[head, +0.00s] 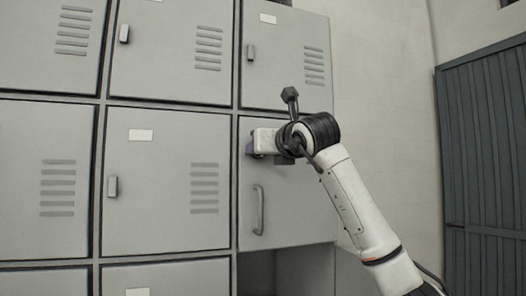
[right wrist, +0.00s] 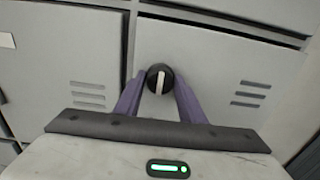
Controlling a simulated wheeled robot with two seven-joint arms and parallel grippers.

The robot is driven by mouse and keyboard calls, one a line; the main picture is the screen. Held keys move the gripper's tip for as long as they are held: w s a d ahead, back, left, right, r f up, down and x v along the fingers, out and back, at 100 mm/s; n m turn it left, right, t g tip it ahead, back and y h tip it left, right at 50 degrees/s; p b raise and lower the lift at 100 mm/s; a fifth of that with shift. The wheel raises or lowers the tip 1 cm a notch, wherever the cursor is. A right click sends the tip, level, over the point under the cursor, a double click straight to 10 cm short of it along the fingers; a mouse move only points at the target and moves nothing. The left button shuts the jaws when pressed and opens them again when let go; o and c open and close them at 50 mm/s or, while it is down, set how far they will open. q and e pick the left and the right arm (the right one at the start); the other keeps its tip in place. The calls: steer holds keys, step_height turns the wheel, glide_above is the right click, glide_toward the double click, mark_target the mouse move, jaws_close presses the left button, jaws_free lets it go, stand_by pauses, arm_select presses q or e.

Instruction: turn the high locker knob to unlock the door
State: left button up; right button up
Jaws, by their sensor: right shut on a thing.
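The locker knob (right wrist: 159,79) is round and black with a white bar across its face. In the right wrist view the bar stands nearly upright, tilted slightly. The purple fingers of my right gripper (right wrist: 159,82) stand on both sides of the knob, shut on it. In the head view my right gripper (head: 250,149) is against the locker door (head: 305,205), and it and the wrist hide the knob. This grey door looks closed and has a vertical bar handle (head: 258,210) below the gripper. My left gripper is not in view.
Other closed grey lockers (head: 165,215) with vents and small latches surround this door to the left and above. A dark open compartment (head: 285,272) lies below it. A pale wall and a dark slatted door (head: 485,165) are at the right.

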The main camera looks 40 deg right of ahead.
stand_by(0.3)
steer(key=o, duration=1)
steer(key=shift+o, duration=0.2)
arm_select(q)
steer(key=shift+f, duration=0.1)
steer(key=b, duration=0.1)
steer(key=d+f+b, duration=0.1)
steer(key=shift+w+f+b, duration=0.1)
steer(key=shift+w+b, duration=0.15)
steer(key=shift+b, duration=0.15)
arm_select(e)
steer(key=v, duration=1)
steer(key=shift+s, duration=0.15)
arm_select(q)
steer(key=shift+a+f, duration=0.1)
